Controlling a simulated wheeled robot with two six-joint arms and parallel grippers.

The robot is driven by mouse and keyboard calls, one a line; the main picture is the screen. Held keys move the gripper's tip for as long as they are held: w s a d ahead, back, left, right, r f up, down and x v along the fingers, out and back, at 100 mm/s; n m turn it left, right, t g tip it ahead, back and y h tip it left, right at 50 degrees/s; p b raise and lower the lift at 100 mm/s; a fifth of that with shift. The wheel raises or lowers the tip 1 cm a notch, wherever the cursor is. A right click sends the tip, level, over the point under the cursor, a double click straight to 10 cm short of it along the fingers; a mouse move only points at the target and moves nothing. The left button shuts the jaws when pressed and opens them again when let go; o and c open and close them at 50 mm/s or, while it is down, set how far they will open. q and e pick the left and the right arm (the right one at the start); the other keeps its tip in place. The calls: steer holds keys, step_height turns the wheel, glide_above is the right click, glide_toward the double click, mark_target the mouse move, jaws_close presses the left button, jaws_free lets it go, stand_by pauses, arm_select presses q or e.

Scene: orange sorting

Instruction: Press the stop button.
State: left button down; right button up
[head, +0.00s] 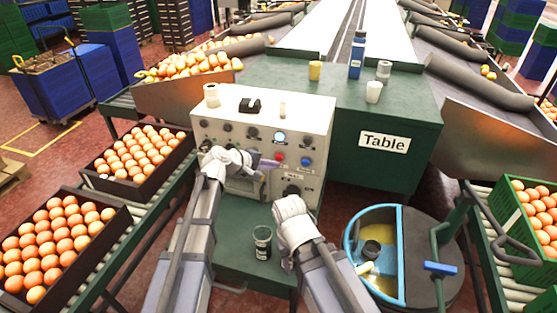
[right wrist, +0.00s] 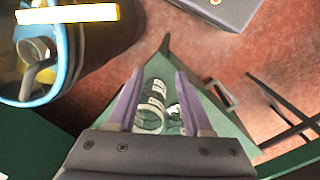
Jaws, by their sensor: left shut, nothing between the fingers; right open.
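The control panel (head: 262,118) is a pale box with several knobs and buttons on the green table. A red button (head: 280,156), which looks like the stop button, sits on its front face; the labels are too small to read. My left gripper (head: 272,164) is shut and empty, with its tip just left of and slightly below the red button. I cannot tell whether it touches the panel. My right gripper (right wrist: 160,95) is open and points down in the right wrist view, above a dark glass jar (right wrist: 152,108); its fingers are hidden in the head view.
A lit button (head: 279,136) and a blue button (head: 306,161) are near the red one. The jar (head: 262,242) stands on the low green shelf. A blue-rimmed bin (head: 348,240) is at right. Crates of oranges (head: 172,158) line the left rollers. Cups and a blue bottle (head: 357,55) stand behind.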

arm_select(q)
steer(key=shift+s, duration=0.1)
steer(key=s, duration=0.1)
steer(key=s+a, duration=0.1)
steer(key=s, duration=0.2)
steer(key=shift+s+a, duration=0.25)
steer(key=shift+s, duration=0.05)
stand_by(0.7)
steer(key=s+d+f+m+g+y+p, duration=0.1)
steer(key=s+d+m+g+y+p, duration=0.25)
steer(key=s, duration=0.55)
steer(key=s+a+m+g+y+p, duration=0.2)
steer(key=s+a+m+y+p, duration=0.1)
steer(key=s, duration=0.5)
steer(key=s+a+m+g+y+p, duration=0.2)
steer(key=s+a+m+y, duration=0.2)
steer(key=s, duration=0.4)
steer(key=shift+a+m+p, duration=0.4)
steer(key=shift+a+m, duration=0.1)
steer(key=shift+m, duration=0.65)
steer(key=shift+d+r, duration=0.1)
